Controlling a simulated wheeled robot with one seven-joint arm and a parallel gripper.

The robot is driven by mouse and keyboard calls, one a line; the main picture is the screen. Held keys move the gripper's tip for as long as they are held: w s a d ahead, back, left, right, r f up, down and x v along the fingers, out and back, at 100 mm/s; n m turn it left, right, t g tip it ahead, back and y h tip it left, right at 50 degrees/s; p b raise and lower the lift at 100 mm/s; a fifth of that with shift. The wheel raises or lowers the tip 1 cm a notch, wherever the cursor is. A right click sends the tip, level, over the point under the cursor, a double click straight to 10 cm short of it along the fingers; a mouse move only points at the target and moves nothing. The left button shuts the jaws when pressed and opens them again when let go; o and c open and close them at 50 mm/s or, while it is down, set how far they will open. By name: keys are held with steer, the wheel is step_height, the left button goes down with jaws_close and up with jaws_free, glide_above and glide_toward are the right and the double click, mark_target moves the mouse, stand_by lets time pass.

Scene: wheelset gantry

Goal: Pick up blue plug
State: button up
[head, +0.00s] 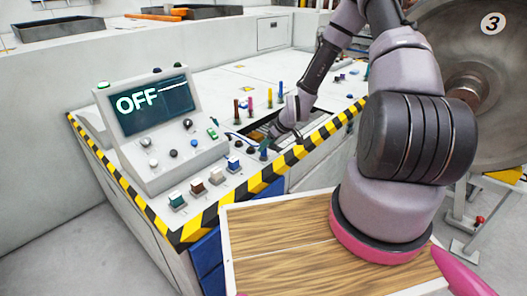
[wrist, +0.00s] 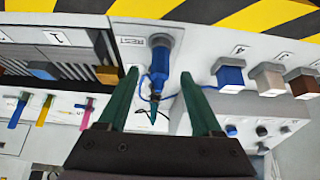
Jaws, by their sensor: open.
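My gripper (wrist: 159,74) is open. Its two green fingers appear on either side of the plug, with gaps showing on both sides. Whether the fingers are at the plug's depth is hard to tell. In the head view, the plug (head: 264,147) stands near the striped edge of the console. My gripper (head: 276,133) is just beside it, its fingers small and partly hidden.
Blue (wrist: 229,75), white and brown switch blocks line the panel to the right in the wrist view. A slotted recess (wrist: 55,55) and several coloured pegs (wrist: 46,110) lie to the left. In the head view, a screen (head: 152,105) reads "OFF", and a wooden-topped surface (head: 285,250) is in front.

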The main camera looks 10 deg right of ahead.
steer(key=x, duration=0.4)
jaws_close()
steer(key=shift+r, duration=0.15)
